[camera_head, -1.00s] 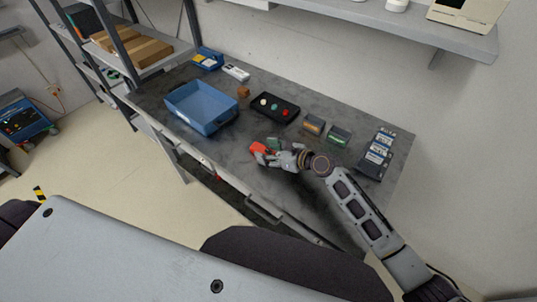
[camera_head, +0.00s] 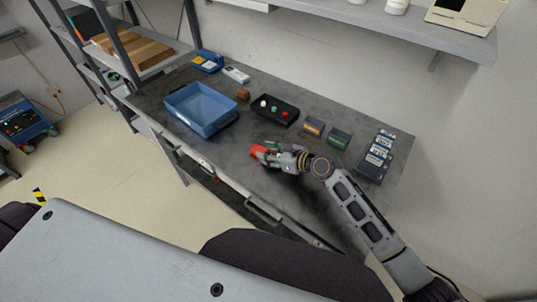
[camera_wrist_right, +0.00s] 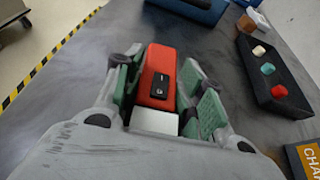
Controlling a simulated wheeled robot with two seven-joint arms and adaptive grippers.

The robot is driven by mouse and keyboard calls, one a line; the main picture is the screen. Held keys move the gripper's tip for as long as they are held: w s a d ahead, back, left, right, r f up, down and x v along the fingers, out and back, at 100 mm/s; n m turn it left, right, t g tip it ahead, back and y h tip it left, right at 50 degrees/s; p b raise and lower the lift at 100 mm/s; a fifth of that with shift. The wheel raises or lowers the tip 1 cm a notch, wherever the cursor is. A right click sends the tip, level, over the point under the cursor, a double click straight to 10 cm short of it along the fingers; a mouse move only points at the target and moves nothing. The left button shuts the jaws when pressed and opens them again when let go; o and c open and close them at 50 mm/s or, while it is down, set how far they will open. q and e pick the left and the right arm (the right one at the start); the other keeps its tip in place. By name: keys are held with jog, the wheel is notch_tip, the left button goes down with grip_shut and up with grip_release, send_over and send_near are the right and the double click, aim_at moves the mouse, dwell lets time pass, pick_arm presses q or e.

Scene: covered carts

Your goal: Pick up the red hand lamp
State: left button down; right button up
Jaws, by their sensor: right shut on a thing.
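The red hand lamp (camera_wrist_right: 158,78) has a red body with a black switch panel on top and a pale end nearest the wrist. In the right wrist view it lies between the green-padded fingers of my right gripper (camera_wrist_right: 160,90), which is shut on it. In the head view the lamp (camera_head: 258,151) shows as a small red patch at the tip of my right gripper (camera_head: 268,152), at or just above the grey table; I cannot tell whether it touches the top. My left gripper is not in view.
A blue bin (camera_head: 203,110) stands left of the gripper. A black tray (camera_head: 275,110) with coloured knobs lies behind it. An orange-labelled box (camera_head: 313,126), a green-labelled box (camera_head: 339,138) and a dark case (camera_head: 375,158) lie to the right. A shelf overhangs the back.

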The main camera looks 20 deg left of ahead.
aim_at(269, 152)
jog(key=shift+r+p, duration=0.5)
jog(key=shift+r, duration=4.5)
